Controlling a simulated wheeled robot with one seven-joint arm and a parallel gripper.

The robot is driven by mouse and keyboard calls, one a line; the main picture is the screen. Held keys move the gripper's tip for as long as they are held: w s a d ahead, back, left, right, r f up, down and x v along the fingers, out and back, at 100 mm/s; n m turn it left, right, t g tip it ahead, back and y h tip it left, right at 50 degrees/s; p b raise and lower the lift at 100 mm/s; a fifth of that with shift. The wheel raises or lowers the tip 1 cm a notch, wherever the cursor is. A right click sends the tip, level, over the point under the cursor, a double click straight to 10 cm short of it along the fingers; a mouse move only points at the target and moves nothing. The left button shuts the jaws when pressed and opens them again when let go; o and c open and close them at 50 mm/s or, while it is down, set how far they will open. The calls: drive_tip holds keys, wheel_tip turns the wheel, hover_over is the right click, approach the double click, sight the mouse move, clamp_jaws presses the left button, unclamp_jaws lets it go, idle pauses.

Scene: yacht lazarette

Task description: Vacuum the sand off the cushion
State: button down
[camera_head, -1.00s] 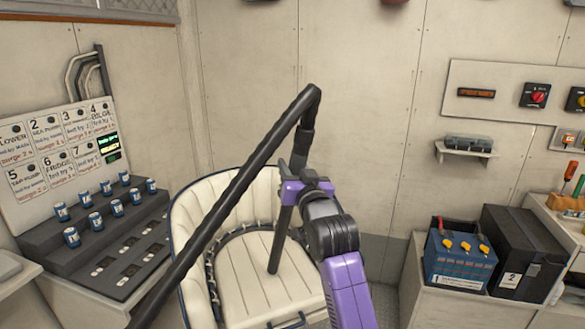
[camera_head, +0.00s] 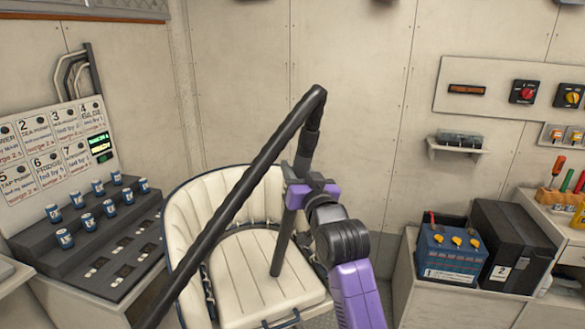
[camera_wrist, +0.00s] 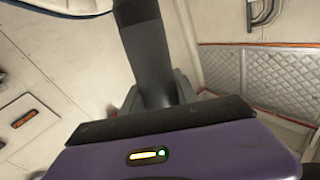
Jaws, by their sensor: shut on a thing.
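The white ribbed cushion (camera_head: 246,272) lies on the seat of a rounded chair with a dark blue edge, in the lower middle of the head view. My gripper (camera_head: 308,192) is shut on a black vacuum wand (camera_head: 283,240), up and to the right of the seat. The wand slants down, and its lower end appears over the cushion; I cannot tell whether it touches. A black hose (camera_head: 240,190) bends from the wand's top to the lower left. In the wrist view the dark tube (camera_wrist: 146,45) stands between the fingers. I cannot make out any sand.
A switch console (camera_head: 105,235) stands left of the chair under a label board (camera_head: 50,150). To the right, a blue battery (camera_head: 450,258) and a black box (camera_head: 512,245) sit on a bench. A small shelf (camera_head: 457,147) juts from the wall. The wall behind the chair is bare.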

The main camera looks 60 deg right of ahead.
drive_tip(key=shift+s+r, duration=0.1)
drive_tip(key=shift+s, duration=0.9)
drive_tip(key=shift+w+a, duration=0.1)
idle(0.6)
drive_tip(key=shift+w+a, duration=1.35)
drive_tip(key=shift+w, duration=0.05)
idle(0.7)
wheel_tip(320, 180, up, 8)
drive_tip(key=p, duration=0.6)
idle(0.6)
